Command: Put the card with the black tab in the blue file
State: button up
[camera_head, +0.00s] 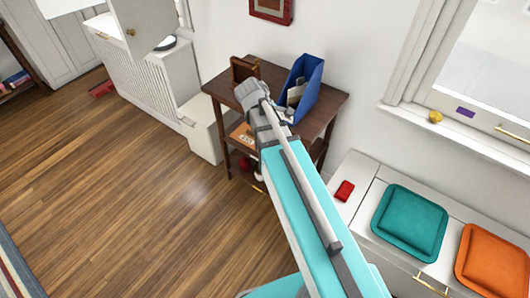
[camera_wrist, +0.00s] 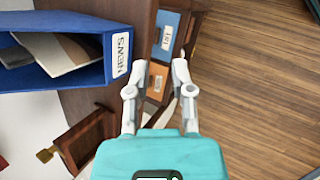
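The blue file (camera_head: 307,82) stands on the small dark wooden table (camera_head: 325,110), with pale and dark papers in it. In the wrist view the blue file (camera_wrist: 60,78) is at the left, labelled "NEWS", with a beige and white sheet and a grey piece inside. My gripper (camera_wrist: 160,78) is open, its two fingers apart, pointing over the table edge right of the file. A pale sliver shows low between the fingers; I cannot tell what it is. I cannot pick out a card with a black tab in either view.
A brown wooden rack (camera_head: 243,70) stands left of the file. Labelled blue (camera_wrist: 168,35) and orange (camera_wrist: 156,82) items lie below the tabletop. A white bench with a teal cushion (camera_head: 410,222) and an orange cushion (camera_head: 495,260) is at the right.

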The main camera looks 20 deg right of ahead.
jog(key=s+a+f+m+g+y, duration=0.1)
jog(key=s+a+f+m+y, duration=0.1)
jog(key=s+a+m+y, duration=0.4)
jog(key=s+a+m, duration=0.1)
jog(key=s+m, duration=0.2)
jog(key=s, duration=0.1)
jog(key=shift+s+a+f, duration=0.25)
jog(key=shift+s+f, duration=0.1)
jog(key=shift+f, duration=0.05)
dwell(1.3)
